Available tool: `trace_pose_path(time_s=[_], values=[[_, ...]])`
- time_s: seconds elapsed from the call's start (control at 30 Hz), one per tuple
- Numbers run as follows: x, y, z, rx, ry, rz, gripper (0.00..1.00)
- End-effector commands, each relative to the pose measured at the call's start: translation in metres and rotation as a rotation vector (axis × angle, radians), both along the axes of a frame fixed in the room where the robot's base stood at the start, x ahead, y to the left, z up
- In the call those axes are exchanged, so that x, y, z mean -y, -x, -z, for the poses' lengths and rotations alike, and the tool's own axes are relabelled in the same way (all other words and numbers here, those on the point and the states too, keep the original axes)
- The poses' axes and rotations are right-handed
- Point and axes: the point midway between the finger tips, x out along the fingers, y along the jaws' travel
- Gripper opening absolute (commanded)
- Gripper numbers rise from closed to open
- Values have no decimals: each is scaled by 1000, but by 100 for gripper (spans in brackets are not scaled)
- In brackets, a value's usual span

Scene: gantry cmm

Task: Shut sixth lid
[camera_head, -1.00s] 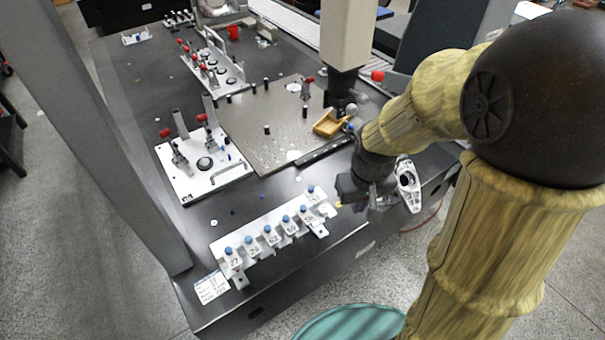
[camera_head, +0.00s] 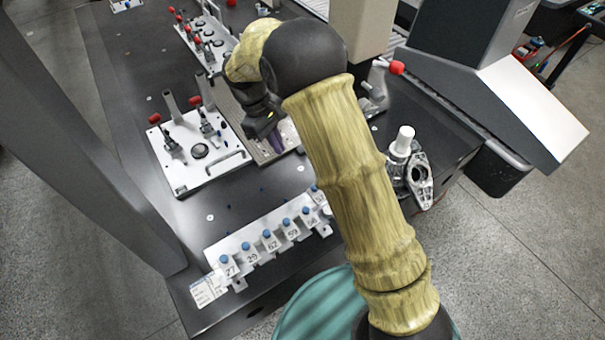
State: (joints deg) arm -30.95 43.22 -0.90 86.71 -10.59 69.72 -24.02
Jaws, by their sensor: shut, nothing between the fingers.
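A white rack (camera_head: 240,236) near the table's front edge holds a row of numbered white lids with blue knobs. The lid at the right end (camera_head: 319,198) has its blue knob higher and farther back than the row's line; it looks raised, and my arm partly hides the area beside it. The other lids, such as the one marked 27 (camera_head: 229,269) and the one marked 62 (camera_head: 271,243), look level and down. My gripper (camera_head: 262,126) is shut and empty, above and behind the rack, near the grey plate. Its fingertips are small and dark here.
A white fixture plate (camera_head: 222,172) with red-handled clamps stands left of my gripper. A metal bracket (camera_head: 420,180) and a white cylinder (camera_head: 403,140) are right of my arm. A grey column (camera_head: 90,150) rises at left. The dark table between the fixture and rack is mostly clear.

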Motion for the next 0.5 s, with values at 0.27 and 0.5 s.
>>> trace_pose_path(time_s=[0.27, 0.5], values=[[3, 4, 12, -1, 0, -2, 0], [14, 12, 46, -2, 1, -4, 0]])
